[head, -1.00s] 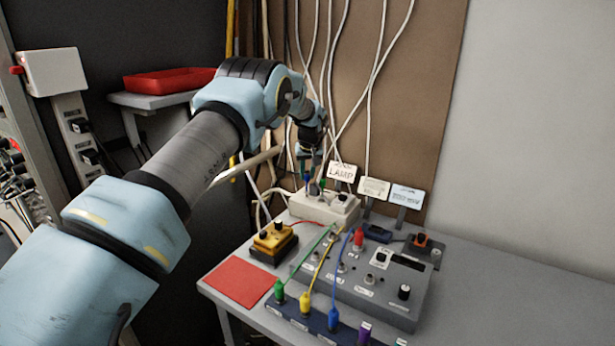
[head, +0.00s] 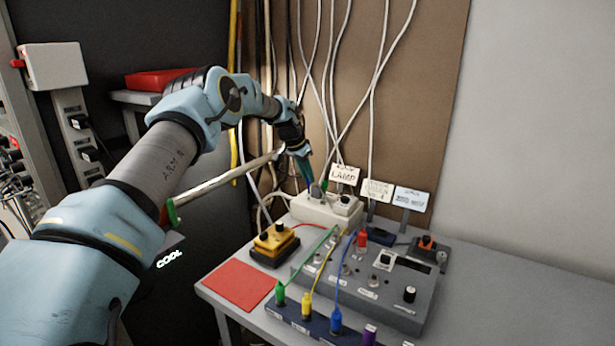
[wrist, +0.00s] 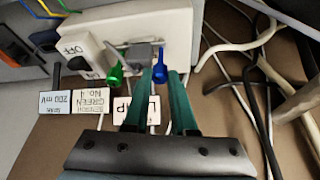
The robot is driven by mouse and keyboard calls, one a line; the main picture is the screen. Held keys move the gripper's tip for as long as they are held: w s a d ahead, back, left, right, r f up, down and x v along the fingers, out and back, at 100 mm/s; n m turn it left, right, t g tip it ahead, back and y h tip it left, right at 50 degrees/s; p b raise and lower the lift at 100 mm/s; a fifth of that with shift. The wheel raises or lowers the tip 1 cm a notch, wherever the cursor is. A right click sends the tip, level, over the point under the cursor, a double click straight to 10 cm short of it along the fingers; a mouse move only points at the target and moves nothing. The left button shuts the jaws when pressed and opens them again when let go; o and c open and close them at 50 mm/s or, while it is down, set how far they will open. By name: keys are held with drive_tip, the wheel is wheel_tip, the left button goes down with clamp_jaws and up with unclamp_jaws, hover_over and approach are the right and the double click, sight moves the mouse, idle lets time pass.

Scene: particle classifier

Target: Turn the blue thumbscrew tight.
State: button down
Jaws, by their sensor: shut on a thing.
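The blue thumbscrew (wrist: 160,70) is at the side of a grey plug (wrist: 145,54) on a white socket box. A green thumbscrew (wrist: 116,73) is on the plug's other side. My gripper (wrist: 163,77) has its two teal fingers on either side of the blue thumbscrew and is shut on it. The fingers partly hide the screw.
Label cards, among them the LAMP card (head: 343,174), stand behind the box. White cables hang along the brown panel (head: 430,90). A pale pole (head: 225,180) passes close to my arm. A yellow device (head: 274,243) and a grey control box (head: 395,290) with coloured leads stand in front.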

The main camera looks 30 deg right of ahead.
drive_tip(key=shift+w+m+g, duration=0.15)
drive_tip(key=shift+m+g, duration=0.45)
drive_tip(key=shift+m, duration=1)
drive_tip(key=shift+p, duration=0.3)
drive_tip(key=c, duration=0.7)
unclamp_jaws()
drive_tip(key=b+v, duration=0.3)
drive_tip(key=v, duration=0.7)
drive_tip(key=shift+a+r, duration=0.3)
drive_tip(key=shift+r, duration=0.05)
drive_tip(key=shift+w, duration=0.1)
